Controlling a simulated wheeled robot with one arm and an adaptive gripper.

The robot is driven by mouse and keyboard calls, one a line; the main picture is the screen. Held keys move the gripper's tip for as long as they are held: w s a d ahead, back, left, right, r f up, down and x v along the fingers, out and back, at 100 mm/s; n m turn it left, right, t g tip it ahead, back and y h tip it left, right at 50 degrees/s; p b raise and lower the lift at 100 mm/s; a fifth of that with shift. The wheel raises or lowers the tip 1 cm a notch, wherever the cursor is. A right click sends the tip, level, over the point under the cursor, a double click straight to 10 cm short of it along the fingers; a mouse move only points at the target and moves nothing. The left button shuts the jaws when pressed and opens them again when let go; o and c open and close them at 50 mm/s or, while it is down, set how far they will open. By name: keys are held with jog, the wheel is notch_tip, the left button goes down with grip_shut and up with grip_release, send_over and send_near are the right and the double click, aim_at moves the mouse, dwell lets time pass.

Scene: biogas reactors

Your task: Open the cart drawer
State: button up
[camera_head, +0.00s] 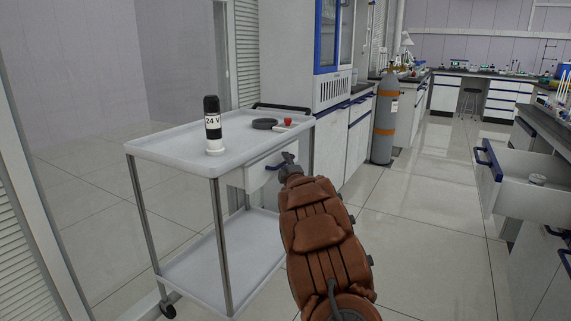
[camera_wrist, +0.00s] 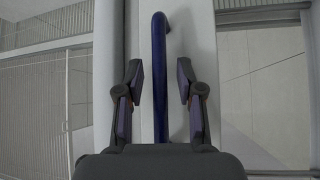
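The white cart (camera_head: 180,147) stands left of centre in the head view. Its drawer (camera_head: 258,175) is under the top tray, with its front facing my arm, and looks shut or nearly so. The drawer handle is a dark blue bar (camera_wrist: 159,75) in the wrist view, running upright in that picture along the pale drawer front (camera_wrist: 201,60). My gripper (camera_wrist: 161,85) is open, with one finger on each side of the bar and gaps on both sides. In the head view my gripper (camera_head: 287,160) is at the drawer front and hides most of the handle.
On the cart top stand a black and white cylinder labelled 24 V (camera_head: 212,127), a dark ring (camera_head: 264,124) and a small red-topped item (camera_head: 288,121). A grey gas cylinder (camera_head: 384,120) stands behind. An open drawer (camera_head: 535,180) juts out at right. The floor between is clear.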

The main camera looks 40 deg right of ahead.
grip_shut()
dwell(0.5)
